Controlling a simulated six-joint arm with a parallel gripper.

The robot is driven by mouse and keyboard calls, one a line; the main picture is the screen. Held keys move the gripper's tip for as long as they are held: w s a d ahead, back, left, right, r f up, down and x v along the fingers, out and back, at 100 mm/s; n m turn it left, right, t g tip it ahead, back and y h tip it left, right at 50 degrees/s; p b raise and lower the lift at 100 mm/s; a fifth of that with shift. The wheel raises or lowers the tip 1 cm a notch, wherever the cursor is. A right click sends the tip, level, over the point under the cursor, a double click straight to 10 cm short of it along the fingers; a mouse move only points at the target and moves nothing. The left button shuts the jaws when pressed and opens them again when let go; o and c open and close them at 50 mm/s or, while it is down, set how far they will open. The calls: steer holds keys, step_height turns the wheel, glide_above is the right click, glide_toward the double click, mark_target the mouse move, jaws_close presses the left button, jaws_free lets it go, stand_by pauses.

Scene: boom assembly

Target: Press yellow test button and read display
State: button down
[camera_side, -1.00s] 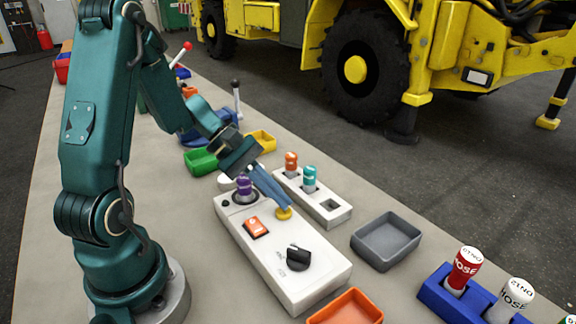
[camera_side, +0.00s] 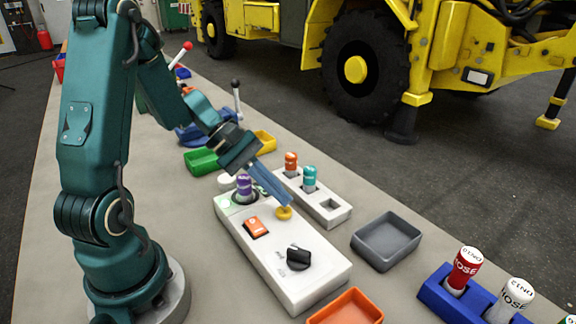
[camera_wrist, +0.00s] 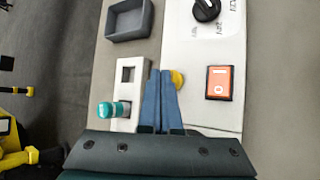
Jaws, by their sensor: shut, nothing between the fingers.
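The white test box (camera_side: 310,285) lies on the bench, with the yellow button (camera_side: 284,213) on its top near the far right edge. In the wrist view the button (camera_wrist: 179,78) is partly hidden behind the fingers. My gripper (camera_side: 288,205) is shut and empty, its blue fingertips right at the button; I cannot tell if they touch it. I make out no readable display.
The box also carries an orange rocker switch (camera_side: 256,227) and a black knob (camera_side: 298,258). A white block with orange (camera_side: 291,161) and teal (camera_side: 310,178) plugs stands close right of my fingers. A grey tray (camera_side: 386,242) and an orange tray (camera_side: 346,308) lie nearer.

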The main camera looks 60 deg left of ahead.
mark_target(278, 208)
steer(key=shift+r, duration=0.25)
steer(key=shift+r, duration=2.5)
steer(key=s+d+r+m+g+y, duration=0.2)
steer(key=s+d+r+m, duration=0.25)
steer(key=d+m, duration=0.5)
steer(key=s+a+f+m+t+y, duration=0.1)
steer(key=s+a+m+t+y, duration=0.1)
steer(key=s+m+y, duration=0.3)
steer(key=shift+s+a+m, duration=0.7)
steer(key=shift+s+m, duration=0.15)
steer(key=shift+s, duration=0.15)
